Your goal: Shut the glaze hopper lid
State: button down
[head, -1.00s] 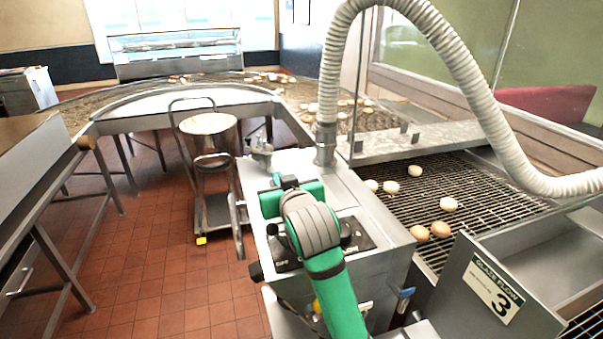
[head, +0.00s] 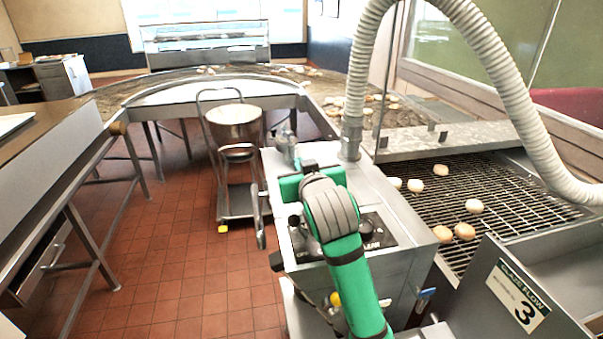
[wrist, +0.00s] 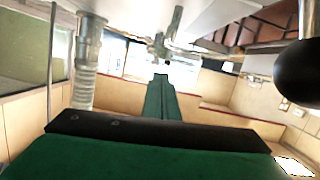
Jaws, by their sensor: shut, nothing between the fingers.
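The glaze hopper is a grey metal box (head: 395,235) with a flat top, and a ribbed pale hose (head: 357,95) meets it at the back. I cannot clearly make out its lid or whether it stands open. A narrow metal plate or handle (head: 260,222) hangs upright at the hopper's left side; I cannot tell if it belongs to the lid. My gripper (head: 309,166) is over the hopper top, left of the hose, and my arm hides part of the top. In the wrist view its green fingers (wrist: 160,82) are together and empty, with the hose to the left and a metal fitting (wrist: 163,45) beyond.
A wire conveyor (head: 490,200) with several doughnuts runs right of the hopper. A "Glaze Flow 3" panel (head: 520,295) stands at the front right. A trolley with a round pot (head: 235,120) stands behind left. The tiled floor (head: 170,240) is open to the left.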

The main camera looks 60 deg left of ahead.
jog(key=r+v, duration=0.1)
jog(key=v, duration=0.9)
jog(key=shift+s, duration=0.4)
jog(key=shift+w+r, duration=0.1)
jog(key=shift+r, duration=0.05)
